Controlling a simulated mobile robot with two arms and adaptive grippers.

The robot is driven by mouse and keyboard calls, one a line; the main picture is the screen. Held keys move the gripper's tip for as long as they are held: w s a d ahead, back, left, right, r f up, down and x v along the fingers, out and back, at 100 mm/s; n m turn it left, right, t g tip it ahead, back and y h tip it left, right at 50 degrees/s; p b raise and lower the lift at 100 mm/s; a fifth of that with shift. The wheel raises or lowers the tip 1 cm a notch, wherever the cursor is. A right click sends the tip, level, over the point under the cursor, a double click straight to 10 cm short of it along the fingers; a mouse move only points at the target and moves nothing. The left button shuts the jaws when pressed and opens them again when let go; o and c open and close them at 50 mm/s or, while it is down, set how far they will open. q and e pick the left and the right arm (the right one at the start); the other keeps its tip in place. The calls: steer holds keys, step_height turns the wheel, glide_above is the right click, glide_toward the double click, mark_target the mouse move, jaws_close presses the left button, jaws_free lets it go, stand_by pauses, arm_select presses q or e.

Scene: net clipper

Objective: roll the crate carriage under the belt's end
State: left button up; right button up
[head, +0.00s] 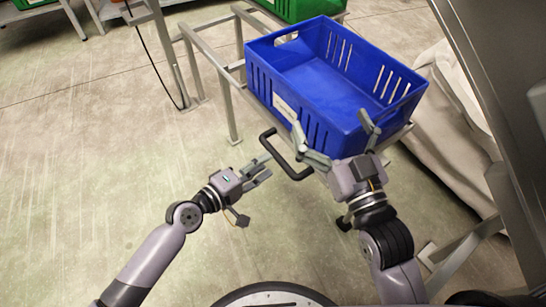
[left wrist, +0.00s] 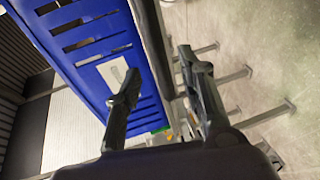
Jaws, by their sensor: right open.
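The blue crate (head: 305,118) sits empty on a grey metal frame with rails (head: 222,68). A black loop handle (head: 288,158) sticks out at the crate's near side. My left gripper (head: 268,172) is open beside the handle's left end. In the left wrist view, my left gripper's fingers (left wrist: 162,88) are apart, with a dark bar (left wrist: 152,42) running between or just beyond them; contact cannot be told. The crate's slotted side (left wrist: 95,45) shows there too. My right gripper (head: 345,145) is open at the crate's near wall, right of the handle. I cannot clearly identify the belt's end.
A green crate (head: 300,8) stands behind the blue one. A large grey metal body (head: 500,80) and a pale draped sack (head: 450,115) bound the right side. A black cable (head: 150,55) hangs at the upper left. The floor at the left (head: 80,150) is clear.

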arm_select(q)
steer(key=v, duration=0.6)
steer(key=shift+s+a, duration=0.15)
stand_by(0.3)
